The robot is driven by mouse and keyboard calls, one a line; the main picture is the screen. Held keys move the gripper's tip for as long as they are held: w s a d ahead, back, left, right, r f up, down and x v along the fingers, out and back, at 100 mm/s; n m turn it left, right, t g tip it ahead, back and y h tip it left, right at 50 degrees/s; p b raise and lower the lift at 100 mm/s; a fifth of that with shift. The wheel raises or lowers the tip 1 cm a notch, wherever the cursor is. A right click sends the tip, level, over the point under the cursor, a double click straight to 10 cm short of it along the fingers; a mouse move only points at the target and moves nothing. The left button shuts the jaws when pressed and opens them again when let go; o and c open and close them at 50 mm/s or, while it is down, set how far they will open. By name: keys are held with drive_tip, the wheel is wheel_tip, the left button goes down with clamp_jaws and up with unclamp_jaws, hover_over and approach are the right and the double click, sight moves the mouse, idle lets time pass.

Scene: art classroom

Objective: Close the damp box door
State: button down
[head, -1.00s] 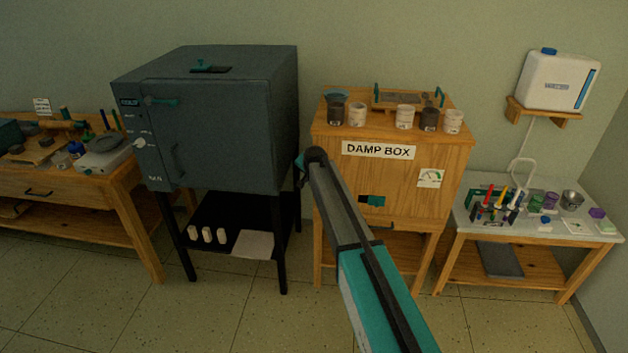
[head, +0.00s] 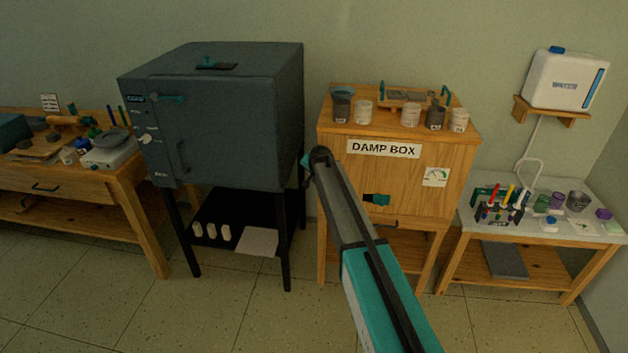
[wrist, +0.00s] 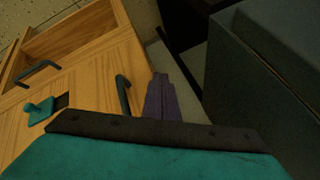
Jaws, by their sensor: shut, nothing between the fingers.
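The damp box (head: 455,165) is a wooden cabinet with a "DAMP BOX" label, right of the grey kiln. Its front looks flat in the head view, with no clear door gap; my arm covers its left part. A teal latch (head: 380,199) sits low on the front. In the wrist view the teal latch (wrist: 40,110) lies beside a dark plate, and a dark bar handle (wrist: 123,95) stands near the box's edge. My gripper (wrist: 160,80) is shut and empty, just right of that handle; contact cannot be told. The gripper is hidden in the head view.
The kiln (head: 230,120) stands close on the left, with a narrow gap to the box. Several jars and a tray (head: 400,97) are on the box top. A tool table (head: 470,225) stands at the right. The floor in front is clear.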

drive_tip(key=s+a+r+b, duration=0.2)
drive_tip(key=s+a+r, duration=0.3)
drive_tip(key=r, duration=0.3)
drive_tip(key=shift+s+a, duration=0.35)
drive_tip(key=shift+s, duration=0.35)
